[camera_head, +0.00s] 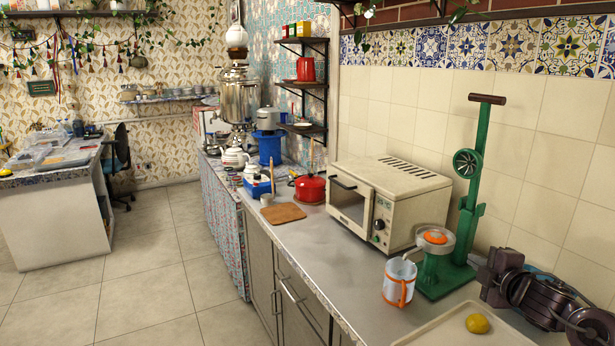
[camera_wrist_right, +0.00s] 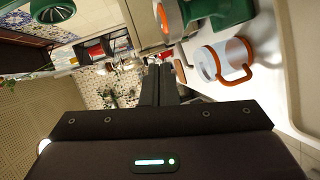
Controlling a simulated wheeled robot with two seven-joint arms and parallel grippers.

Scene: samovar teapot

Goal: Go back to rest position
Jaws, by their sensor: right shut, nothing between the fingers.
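My right gripper (camera_head: 488,274) is at the lower right of the head view, beside the green press and above the counter near the white tray. In the right wrist view its two dark fingers (camera_wrist_right: 159,82) are together with nothing between them. A clear mug with an orange handle (camera_head: 398,282) stands upright on the counter left of the press; it also shows right of the fingers in the wrist view (camera_wrist_right: 226,61). My left gripper is not in view.
The green press (camera_head: 470,190) stands close to my right gripper. A lemon (camera_head: 477,323) lies on the white tray (camera_head: 436,334). A cream oven (camera_head: 405,184), a red pot (camera_head: 310,188), a wooden board (camera_head: 283,213) and a samovar (camera_head: 239,100) stand farther back. Floor at left is clear.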

